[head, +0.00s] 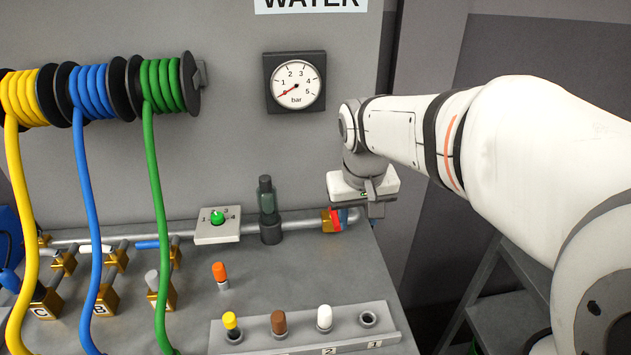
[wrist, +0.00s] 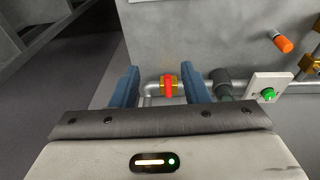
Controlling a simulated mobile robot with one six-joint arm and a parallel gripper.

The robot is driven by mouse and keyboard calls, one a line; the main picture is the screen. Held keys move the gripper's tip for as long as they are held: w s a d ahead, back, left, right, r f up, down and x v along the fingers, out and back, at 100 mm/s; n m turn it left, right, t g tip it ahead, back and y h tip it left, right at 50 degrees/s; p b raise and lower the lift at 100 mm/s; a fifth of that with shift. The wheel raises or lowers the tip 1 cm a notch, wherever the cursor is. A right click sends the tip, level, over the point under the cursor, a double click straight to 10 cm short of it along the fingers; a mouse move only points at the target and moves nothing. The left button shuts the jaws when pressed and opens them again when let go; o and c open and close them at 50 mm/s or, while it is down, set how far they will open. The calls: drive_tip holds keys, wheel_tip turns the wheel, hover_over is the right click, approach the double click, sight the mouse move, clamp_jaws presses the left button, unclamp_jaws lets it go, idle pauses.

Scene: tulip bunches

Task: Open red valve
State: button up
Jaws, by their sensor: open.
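The red valve (head: 336,220) has a red handle on a brass body, set in the grey pipe near the right end of the bench. In the wrist view the red handle (wrist: 168,87) stands across the line of the pipe.
A green-knobbed selector box (head: 217,225) and a dark bottle-shaped fitting (head: 268,210) stand left of the valve. A pressure gauge (head: 295,82) is on the wall, its needle low. Yellow, blue and green hoses hang at left. A rack (head: 300,343) with coloured plugs stands in front.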

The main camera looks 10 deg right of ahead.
drive_tip(key=w+f+g+b, duration=0.15)
drive_tip(key=w+f, duration=0.35)
drive_tip(key=w, duration=0.5)
drive_tip(key=h+b, duration=0.1)
drive_tip(key=b, duration=0.1)
approach(337, 222)
drive_tip(key=f, duration=0.1)
drive_tip(key=shift+g, duration=0.25)
drive_tip(key=shift+w+d+f+p, duration=0.1)
drive_tip(key=shift+d+f, duration=0.1)
drive_tip(key=shift+f, duration=1.1)
drive_tip(key=shift+w+d+f+p, duration=0.1)
drive_tip(key=shift+d+f, duration=0.1)
drive_tip(key=shift+f, duration=1.05)
drive_tip(key=shift+w+d+f+p, duration=0.1)
drive_tip(key=shift+d+f, duration=0.1)
drive_tip(key=shift+f, duration=1.1)
drive_tip(key=shift+c, duration=0.5)
clamp_jaws()
